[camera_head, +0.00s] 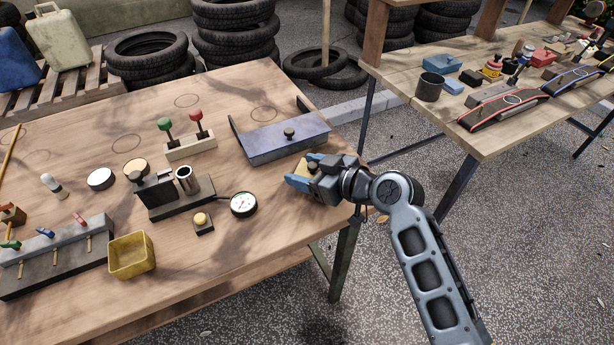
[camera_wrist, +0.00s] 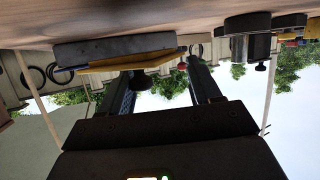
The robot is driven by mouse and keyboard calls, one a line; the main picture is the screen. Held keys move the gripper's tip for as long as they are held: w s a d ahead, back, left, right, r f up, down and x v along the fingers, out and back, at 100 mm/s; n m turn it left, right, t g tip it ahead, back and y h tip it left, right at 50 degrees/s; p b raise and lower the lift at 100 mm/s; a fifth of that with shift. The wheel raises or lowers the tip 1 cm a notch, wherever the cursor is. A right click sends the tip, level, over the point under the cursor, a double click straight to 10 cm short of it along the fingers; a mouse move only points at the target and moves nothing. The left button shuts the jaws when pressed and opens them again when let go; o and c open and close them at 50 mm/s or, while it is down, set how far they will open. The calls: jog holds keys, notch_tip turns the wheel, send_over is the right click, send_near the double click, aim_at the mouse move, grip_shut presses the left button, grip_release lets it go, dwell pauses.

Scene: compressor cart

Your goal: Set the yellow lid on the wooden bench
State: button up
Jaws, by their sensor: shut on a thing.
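My gripper (camera_head: 300,181) is over the right part of the wooden bench (camera_head: 262,215), in front of the purple-grey tray. It is shut on the yellow lid (camera_head: 313,165), of which only a small patch shows in the head view; the gripper hides the rest. In the wrist view, which is upside down, the yellow lid (camera_wrist: 128,64) lies close to the bench top, and its dark knob (camera_wrist: 148,82) is between my fingers (camera_wrist: 162,88). I cannot tell whether the lid touches the bench.
The purple-grey tray (camera_head: 270,147) with a black knob stands just behind my gripper. A gauge (camera_head: 243,204), a yellow button box (camera_head: 203,222) and an open yellow bin (camera_head: 132,268) stand to the left. Bare bench lies between gauge and gripper. A second table (camera_head: 510,120) is at right.

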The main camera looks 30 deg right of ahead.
jog(key=shift+f, duration=1.35)
jog(key=shift+f, duration=0.15)
jog(key=o, duration=1.2)
jog(key=shift+s+d+r, duration=0.1)
jog(key=shift+r, duration=0.1)
jog(key=b+v, duration=0.1)
jog(key=v, duration=1)
jog(key=shift+s+r, duration=0.15)
jog(key=shift+s, duration=0.25)
